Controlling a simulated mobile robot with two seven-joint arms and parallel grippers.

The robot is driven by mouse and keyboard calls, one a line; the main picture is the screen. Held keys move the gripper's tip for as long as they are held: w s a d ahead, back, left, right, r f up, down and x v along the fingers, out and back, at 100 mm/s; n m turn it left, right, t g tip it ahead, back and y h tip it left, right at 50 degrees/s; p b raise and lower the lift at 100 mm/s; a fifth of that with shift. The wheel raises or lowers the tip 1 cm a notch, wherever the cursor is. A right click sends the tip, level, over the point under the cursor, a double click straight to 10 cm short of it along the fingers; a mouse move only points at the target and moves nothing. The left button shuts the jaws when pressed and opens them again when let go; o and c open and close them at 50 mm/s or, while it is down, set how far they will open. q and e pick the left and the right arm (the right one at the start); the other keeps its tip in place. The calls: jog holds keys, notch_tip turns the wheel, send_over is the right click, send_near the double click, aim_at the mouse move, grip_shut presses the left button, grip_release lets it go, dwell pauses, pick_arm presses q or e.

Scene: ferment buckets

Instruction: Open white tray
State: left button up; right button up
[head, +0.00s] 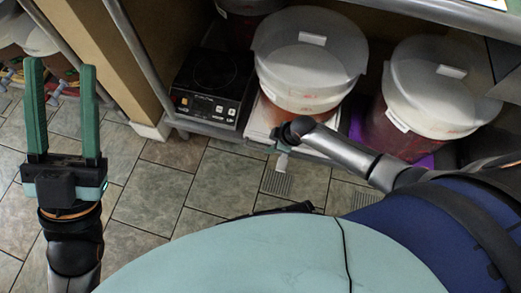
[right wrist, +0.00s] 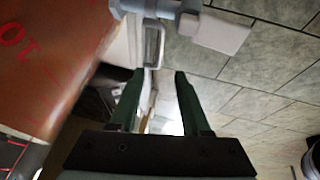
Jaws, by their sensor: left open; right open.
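A white tray (head: 262,121) shows as a pale edge under the middle bucket on the low shelf in the head view; my right arm covers much of its front. My left gripper (head: 60,66) is raised over the tiled floor at the far left, open and empty. My right gripper (right wrist: 156,76) is open and empty in the right wrist view, fingertips pointing toward a narrow grey loop-shaped part (right wrist: 153,42) beside a pale surface. I cannot tell whether they touch it. In the head view my right gripper is mostly hidden by its arm.
The lidded middle bucket (head: 308,60) stands above the tray; its reddish wall (right wrist: 50,60) is close on the left in the wrist view, near a grey tap (right wrist: 172,10). Another bucket (head: 433,90) stands right, a black cooker (head: 210,85) left. Tiled floor (head: 160,190) is open in front.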

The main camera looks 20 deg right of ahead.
aim_at(259, 149)
jog(key=b+x, duration=0.6)
jog(key=x, duration=0.3)
jog(key=shift+f, duration=0.35)
jog(key=shift+b+x, duration=0.75)
jog(key=shift+x, duration=0.15)
pick_arm(q)
notch_tip(259, 149, down, 9)
jog(key=d, duration=0.1)
jog(key=shift+w+g, duration=0.25)
jog(key=shift+g, duration=0.05)
pick_arm(e)
jog(key=shift+w+r, duration=0.1)
grip_shut()
